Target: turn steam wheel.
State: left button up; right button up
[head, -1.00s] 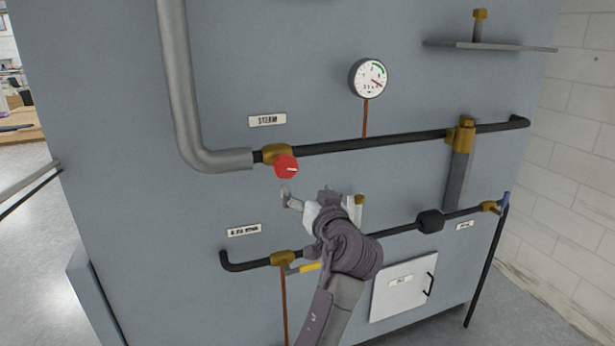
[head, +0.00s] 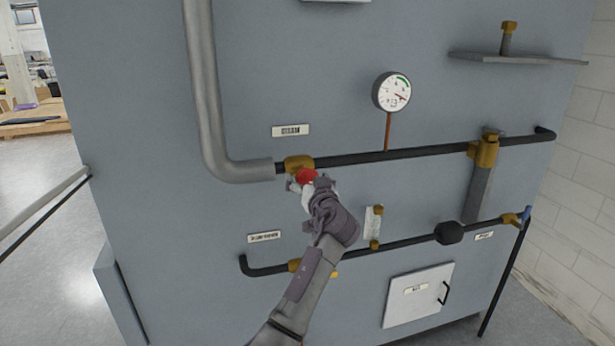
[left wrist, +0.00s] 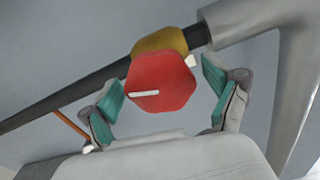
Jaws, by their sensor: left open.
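The red steam wheel (head: 306,176) sits on a brass valve (head: 298,163) in the black pipe, below the steam label (head: 291,130). My left gripper (head: 299,187) is at the wheel and partly covers it in the head view. In the left wrist view, the red wheel (left wrist: 160,82) with a white mark lies between the two spread teal fingers of my left gripper (left wrist: 165,97). The fingers are open, with gaps on both sides of the wheel. My right gripper is in neither view.
A grey pipe (head: 207,90) bends into the valve from the left. A round gauge (head: 392,92) stands above the pipe. A lower black pipe (head: 393,244) and a small white door (head: 417,295) are below. A shelf (head: 517,58) juts out at the upper right.

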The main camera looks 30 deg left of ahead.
pick_arm(q)
jog(key=c, duration=1.2)
jog(key=shift+o, duration=0.2)
jog(key=m, duration=0.3)
jog(key=shift+m, duration=0.4)
jog(key=m+p, duration=0.1)
jog(key=m, duration=0.2)
jog(key=shift+m, duration=0.3)
jog(key=m+p, duration=0.2)
jog(key=m, duration=0.2)
jog(key=shift+m, duration=0.3)
jog(key=shift+m+p, duration=1.45)
jog(key=shift+m, duration=0.85)
jog(key=shift+f, duration=0.1)
